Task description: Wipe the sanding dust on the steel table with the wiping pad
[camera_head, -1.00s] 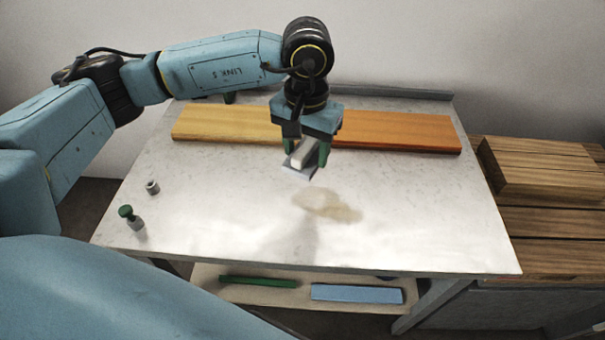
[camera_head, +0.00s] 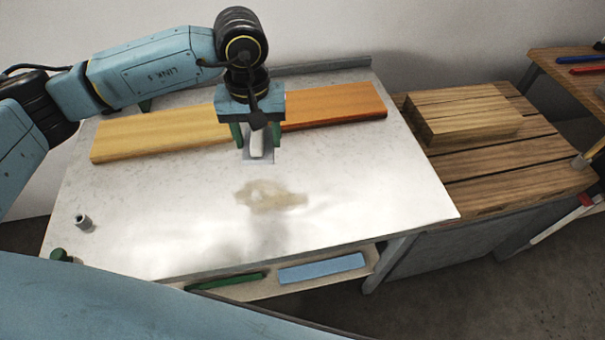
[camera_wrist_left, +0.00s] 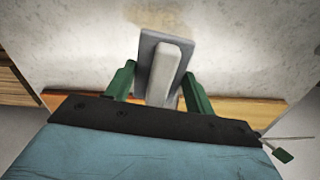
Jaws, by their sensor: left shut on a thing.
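The steel table (camera_head: 340,205) carries a tan patch of sanding dust (camera_head: 270,196) near its middle. The dust also shows faintly at the top of the left wrist view (camera_wrist_left: 158,14). My left gripper (camera_head: 257,150) is shut on the light handle of the wiping pad (camera_head: 262,157), whose flat grey base faces down. The left wrist view shows the pad's grey plate (camera_wrist_left: 147,48) beyond the green fingers. The pad is behind the dust, close to the board, and does not cover the dust. I cannot tell whether it touches the table. My right gripper is not in view.
A long board, yellow on the left (camera_head: 150,135) and orange on the right (camera_head: 340,105), lies across the table's back. A small grey cylinder (camera_head: 84,222) and a green-topped item (camera_head: 62,255) stand at left. Wooden blocks (camera_head: 460,113) sit on the slatted surface at right.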

